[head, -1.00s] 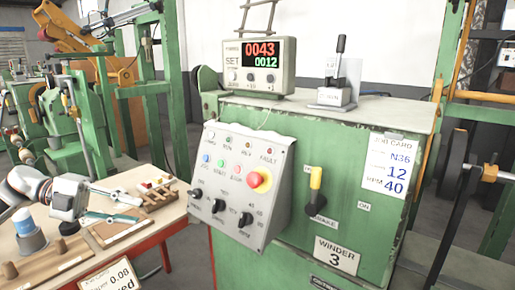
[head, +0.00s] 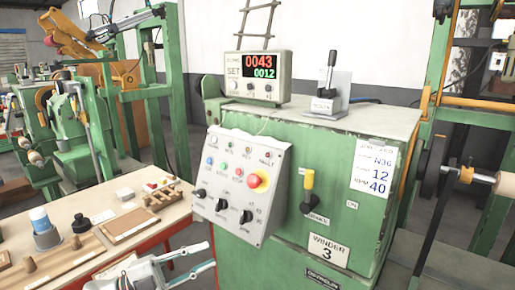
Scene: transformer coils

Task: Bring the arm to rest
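My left gripper (head: 207,256) is at the bottom of the head view, in front of the table's right corner and left of the green winder cabinet (head: 345,160). Its two fingers point right and are spread apart, with nothing between them. It is below and apart from the grey control panel (head: 232,215). Most of the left arm is out of frame. My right gripper is not in view.
The panel carries a red button (head: 256,181) and several knobs.

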